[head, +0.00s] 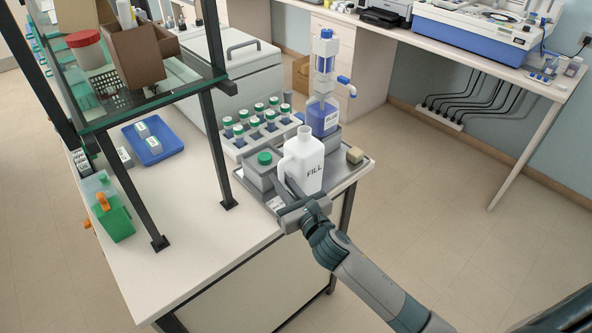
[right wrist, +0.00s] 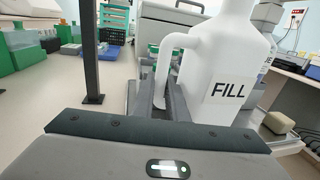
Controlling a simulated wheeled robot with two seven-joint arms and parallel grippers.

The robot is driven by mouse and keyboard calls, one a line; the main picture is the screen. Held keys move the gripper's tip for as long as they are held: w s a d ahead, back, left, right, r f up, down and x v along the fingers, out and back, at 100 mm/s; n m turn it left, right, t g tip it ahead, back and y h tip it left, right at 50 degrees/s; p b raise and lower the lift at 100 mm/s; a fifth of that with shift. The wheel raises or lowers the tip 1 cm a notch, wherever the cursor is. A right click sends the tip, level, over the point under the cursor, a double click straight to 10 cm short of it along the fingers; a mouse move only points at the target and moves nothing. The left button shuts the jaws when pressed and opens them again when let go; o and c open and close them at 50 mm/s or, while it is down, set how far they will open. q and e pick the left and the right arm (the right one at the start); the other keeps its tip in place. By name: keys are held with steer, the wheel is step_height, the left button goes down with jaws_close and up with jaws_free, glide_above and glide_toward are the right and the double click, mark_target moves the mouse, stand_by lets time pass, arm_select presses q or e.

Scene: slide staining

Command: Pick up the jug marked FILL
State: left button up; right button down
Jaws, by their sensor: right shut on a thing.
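The white jug marked FILL (head: 304,163) stands upright at the corner of the bench, at the grey tray. In the right wrist view the jug (right wrist: 226,70) fills the right half, with its handle toward the left. My right gripper (head: 293,192) reaches in from the lower right and is shut on the jug's handle (right wrist: 165,72). In the right wrist view its fingers (right wrist: 155,100) lie on the lower part of the handle. Whether the jug's base touches the tray is hidden. My left gripper is in neither view.
The grey tray (head: 345,183) also bears a grey box with a green cap (head: 264,158), a blue-filled dispenser bottle (head: 322,117) and a small tan block (head: 354,155). A rack of green-capped bottles (head: 240,145) is behind. A black shelf post (head: 216,150) stands to the left.

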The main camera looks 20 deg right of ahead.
mark_target(283, 171)
steer(key=shift+r, duration=0.2)
steer(key=shift+d+r, duration=0.1)
steer(key=shift+r, duration=1.85)
steer(key=s+d+r+b, duration=0.1)
steer(key=d+r+b, duration=0.1)
steer(key=d+r, duration=0.4)
steer(key=shift+s+d+r+b, duration=0.3)
steer(key=shift+d+r+b, duration=0.1)
steer(key=shift+d, duration=2.25)
steer(key=shift+r, duration=0.1)
